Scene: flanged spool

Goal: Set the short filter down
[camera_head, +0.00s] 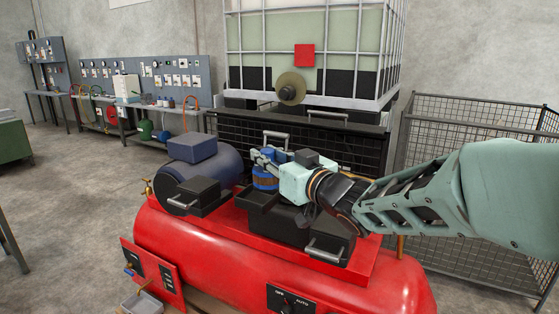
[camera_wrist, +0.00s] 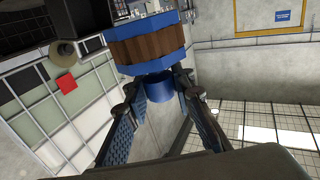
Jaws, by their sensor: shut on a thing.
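The short filter (camera_head: 265,181) has a brown band between blue ends and a narrower blue neck. My gripper (camera_head: 264,156) is at the filter's top, with its fingers on either side of the neck. In the wrist view, the fingers of my gripper (camera_wrist: 158,86) are closed on the neck, and the filter's (camera_wrist: 147,46) wide banded body lies beyond them. In the head view the filter is roughly upright over a black box on the red compressor. I cannot tell whether its bottom touches anything, as the black box edge hides it.
The red compressor tank (camera_head: 230,248) carries a blue motor (camera_head: 222,160) on the left and a black box with handles (camera_head: 300,226) in front. A caged white tank (camera_head: 345,35) stands behind. A wire mesh crate (camera_head: 440,140) is at the right. Open floor lies left.

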